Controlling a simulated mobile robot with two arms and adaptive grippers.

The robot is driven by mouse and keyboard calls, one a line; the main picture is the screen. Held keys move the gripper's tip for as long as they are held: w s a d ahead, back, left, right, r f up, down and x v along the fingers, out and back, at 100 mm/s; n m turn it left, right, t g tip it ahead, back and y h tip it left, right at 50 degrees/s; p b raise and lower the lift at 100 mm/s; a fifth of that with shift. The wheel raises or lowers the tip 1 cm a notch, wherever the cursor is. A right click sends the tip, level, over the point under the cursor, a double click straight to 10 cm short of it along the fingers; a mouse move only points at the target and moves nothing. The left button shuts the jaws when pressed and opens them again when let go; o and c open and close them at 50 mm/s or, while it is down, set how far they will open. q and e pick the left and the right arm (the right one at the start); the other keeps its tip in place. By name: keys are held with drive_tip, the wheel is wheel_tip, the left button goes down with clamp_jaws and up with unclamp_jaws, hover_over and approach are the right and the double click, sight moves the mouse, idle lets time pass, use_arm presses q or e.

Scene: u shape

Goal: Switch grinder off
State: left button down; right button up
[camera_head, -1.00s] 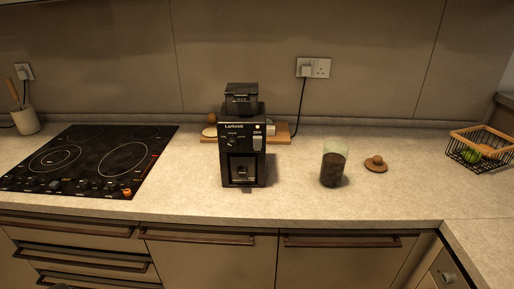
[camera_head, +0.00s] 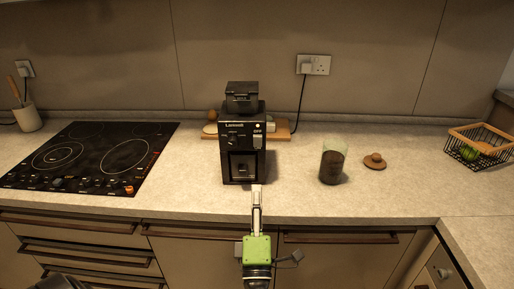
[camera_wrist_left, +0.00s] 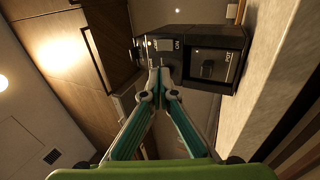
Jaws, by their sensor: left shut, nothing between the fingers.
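The black coffee grinder (camera_head: 231,157) stands upright on the counter, with a knob at the left of its front panel and a pale switch (camera_head: 257,142) under an "OFF" label at the right. My left gripper (camera_head: 257,188) is shut and empty, upright in the picture in front of the grinder's lower right corner. The left wrist view shows its closed fingertips (camera_wrist_left: 160,77) close to the grinder's front (camera_wrist_left: 213,66), overlapping its panel edge. I cannot tell whether they touch it. The switch position is too small to read.
A glass jar of dark contents (camera_head: 332,162) and its wooden-looking lid (camera_head: 375,161) stand right of the grinder. A wooden board (camera_head: 283,130) lies behind it. A black hob (camera_head: 85,158) is at left, a wire basket (camera_head: 480,147) at far right.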

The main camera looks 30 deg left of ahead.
use_arm(q)
drive_tip(key=p, duration=0.4)
approach(257, 139)
drive_tip(key=x, duration=0.6)
drive_tip(key=shift+r, duration=0.15)
drive_tip(key=shift+w+a+p, duration=0.25)
drive_tip(key=shift+w+p, duration=0.05)
drive_tip(key=shift+w, duration=0.1)
drive_tip(key=shift+r, duration=0.1)
